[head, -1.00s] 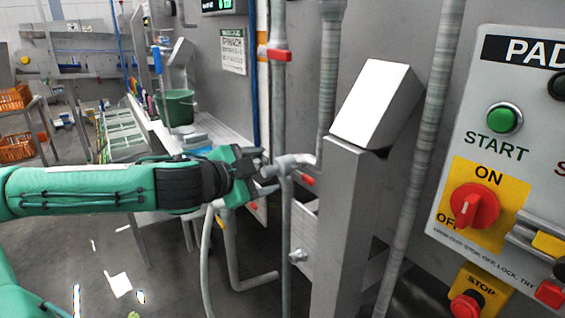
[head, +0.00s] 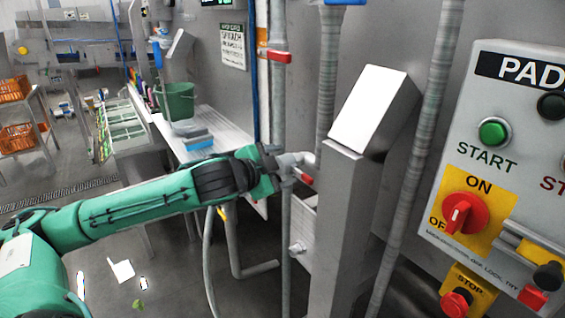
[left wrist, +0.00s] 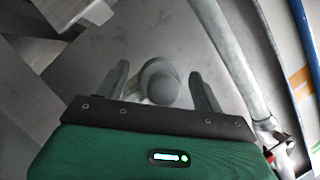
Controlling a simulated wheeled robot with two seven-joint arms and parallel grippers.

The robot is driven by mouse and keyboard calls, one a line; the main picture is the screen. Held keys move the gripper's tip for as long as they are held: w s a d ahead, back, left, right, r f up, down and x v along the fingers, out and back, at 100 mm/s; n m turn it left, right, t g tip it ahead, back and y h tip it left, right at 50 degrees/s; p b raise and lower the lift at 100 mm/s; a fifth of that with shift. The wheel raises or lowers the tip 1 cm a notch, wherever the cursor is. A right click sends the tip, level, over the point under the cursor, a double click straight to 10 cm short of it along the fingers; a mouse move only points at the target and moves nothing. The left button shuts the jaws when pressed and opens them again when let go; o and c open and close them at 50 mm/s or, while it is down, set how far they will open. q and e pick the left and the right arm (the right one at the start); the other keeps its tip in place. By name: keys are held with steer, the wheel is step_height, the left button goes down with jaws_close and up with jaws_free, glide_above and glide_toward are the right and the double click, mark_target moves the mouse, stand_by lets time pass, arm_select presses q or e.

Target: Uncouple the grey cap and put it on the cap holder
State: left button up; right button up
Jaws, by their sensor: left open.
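A grey pipe fitting (head: 299,158) stands on a thin upright pipe near the middle of the head view. My left gripper (head: 272,161) is at its left end and hides that end. In the left wrist view a round grey cap (left wrist: 160,82) lies between the two open fingers of my left gripper (left wrist: 158,72), with a gap on each side. A short grey peg (head: 297,248) juts out lower down; I cannot tell whether it is the cap holder. My right gripper is not in view.
A grey post with a slanted box (head: 372,110) stands just right of the fitting. A red valve handle (head: 305,178) is close to my gripper. The control panel (head: 480,120) is at the right. A green bucket (head: 176,102) stands on the bench behind.

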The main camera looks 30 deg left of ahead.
arm_select(q)
steer(key=shift+w+d+f, duration=0.1)
steer(key=shift+w, duration=0.3)
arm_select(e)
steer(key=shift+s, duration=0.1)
arm_select(q)
steer(key=c, duration=1.2)
steer(key=shift+o, duration=0.2)
steer(key=shift+s+f, duration=0.1)
steer(key=shift+s, duration=0.05)
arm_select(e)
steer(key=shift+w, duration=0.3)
